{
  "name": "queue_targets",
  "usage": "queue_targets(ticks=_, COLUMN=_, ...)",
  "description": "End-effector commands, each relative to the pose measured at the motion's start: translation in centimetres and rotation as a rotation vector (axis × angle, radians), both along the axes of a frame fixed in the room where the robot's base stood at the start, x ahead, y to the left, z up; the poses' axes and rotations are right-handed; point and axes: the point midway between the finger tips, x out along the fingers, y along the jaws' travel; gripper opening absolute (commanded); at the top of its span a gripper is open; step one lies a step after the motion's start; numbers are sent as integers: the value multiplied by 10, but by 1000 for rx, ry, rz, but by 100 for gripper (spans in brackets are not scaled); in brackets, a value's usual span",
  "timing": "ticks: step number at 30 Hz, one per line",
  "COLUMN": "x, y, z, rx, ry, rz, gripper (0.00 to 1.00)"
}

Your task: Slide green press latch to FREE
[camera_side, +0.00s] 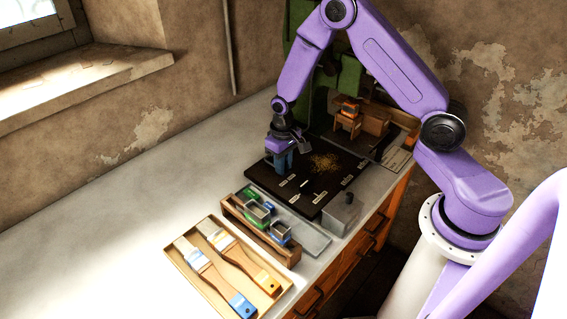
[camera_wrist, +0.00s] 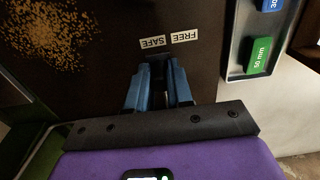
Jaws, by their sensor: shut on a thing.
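My gripper (camera_wrist: 157,72) shows in the wrist view with its blue fingers closed around a small dark piece, apparently the latch (camera_wrist: 154,57), which the fingers mostly hide. The piece is in line with the SAFE label (camera_wrist: 153,43). The FREE label (camera_wrist: 185,37) is just to the right of it. In the side view my gripper (camera_side: 284,162) is low over the left part of the dark board (camera_side: 262,178), and the latch cannot be made out there. The green press (camera_side: 346,80) stands at the back, partly behind my arm.
Brown shavings (camera_side: 324,161) lie on the board. A grey box (camera_side: 343,207) sits at the board's right corner. The bench's left side is clear.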

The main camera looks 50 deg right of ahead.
Motion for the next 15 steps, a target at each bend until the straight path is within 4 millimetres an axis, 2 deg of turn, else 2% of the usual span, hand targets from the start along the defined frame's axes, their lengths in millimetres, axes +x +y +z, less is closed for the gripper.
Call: queue_targets(ticks=15, x=0, y=17, z=0, rx=0, ry=0, rz=1, gripper=3)
